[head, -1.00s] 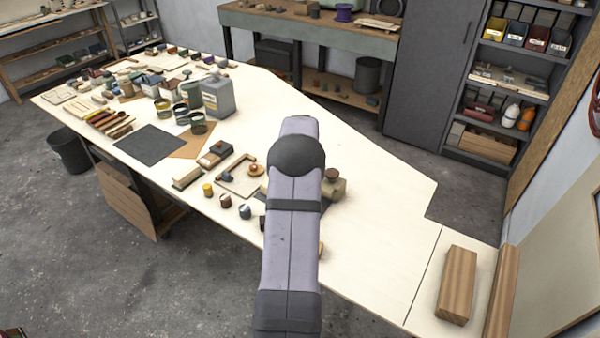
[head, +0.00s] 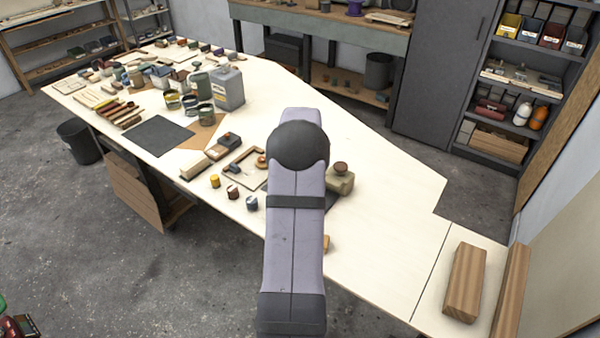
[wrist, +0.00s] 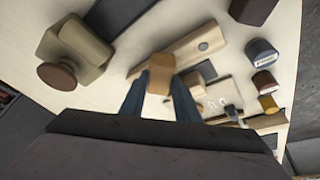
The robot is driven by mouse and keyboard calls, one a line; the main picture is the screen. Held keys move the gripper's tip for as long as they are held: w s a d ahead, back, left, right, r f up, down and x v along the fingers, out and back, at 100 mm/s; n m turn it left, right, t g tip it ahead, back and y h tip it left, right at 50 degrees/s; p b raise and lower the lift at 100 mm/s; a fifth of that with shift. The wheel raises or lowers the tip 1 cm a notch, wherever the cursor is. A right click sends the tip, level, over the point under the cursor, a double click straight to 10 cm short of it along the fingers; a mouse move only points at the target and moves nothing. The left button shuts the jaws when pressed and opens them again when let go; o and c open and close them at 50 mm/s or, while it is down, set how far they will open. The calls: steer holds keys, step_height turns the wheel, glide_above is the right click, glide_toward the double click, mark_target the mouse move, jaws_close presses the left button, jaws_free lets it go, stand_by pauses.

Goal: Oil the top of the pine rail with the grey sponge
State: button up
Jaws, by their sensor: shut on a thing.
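My gripper (wrist: 160,82) shows in the wrist view with its two dark fingers shut on a small tan-brown block (wrist: 159,74). No grey face shows on this block, so I cannot tell whether it is the grey sponge. In the head view my own arm hides the gripper. Two striped lengths of wood lie at the bench's right end: a short thick one (head: 465,283) and a longer one (head: 511,290) along the edge. I cannot tell which is the pine rail. They are well to the right of my arm.
A squat container with a brown round top (head: 340,179) stands just right of my arm; it also shows in the wrist view (wrist: 76,52). Small pots (head: 233,192) stand to the left. The pale bench (head: 390,215) is clear between the container and the wood.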

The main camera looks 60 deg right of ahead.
steer(key=shift+a+f+b, duration=0.15)
steer(key=shift+a+b, duration=0.25)
steer(key=shift+a, duration=1.3)
steer(key=shift+a, duration=1.75)
steer(key=shift+a+r, duration=0.15)
steer(key=shift+a, duration=0.65)
steer(key=shift+a+r, duration=0.1)
steer(key=shift+a, duration=0.65)
steer(key=shift+f, duration=0.1)
steer(key=shift+d, duration=1.7)
